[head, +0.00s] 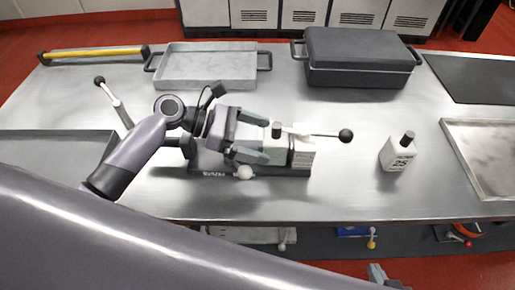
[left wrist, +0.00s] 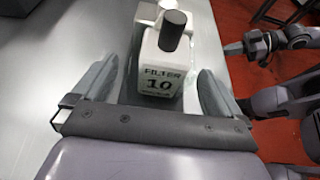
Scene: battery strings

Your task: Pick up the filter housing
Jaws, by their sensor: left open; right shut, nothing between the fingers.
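In the left wrist view the housing (left wrist: 160,82) reads "FILTER 10" and stands between my open fingers, with a gap on both sides. My left gripper (head: 264,140) is open, reaching from the left with its fingertips by the housing. A second white housing (head: 397,154), marked 25 with a black cap, stands upright alone to the right. My right gripper (left wrist: 240,49) shows at the upper right of the left wrist view, shut and away from the table's objects.
A rod with a black ball (head: 345,135) sticks out right of the fixture; another lever (head: 112,98) stands at left. A shallow metal tray (head: 208,68) and a dark lidded case (head: 358,58) are at the back. Another tray (head: 450,128) is at right.

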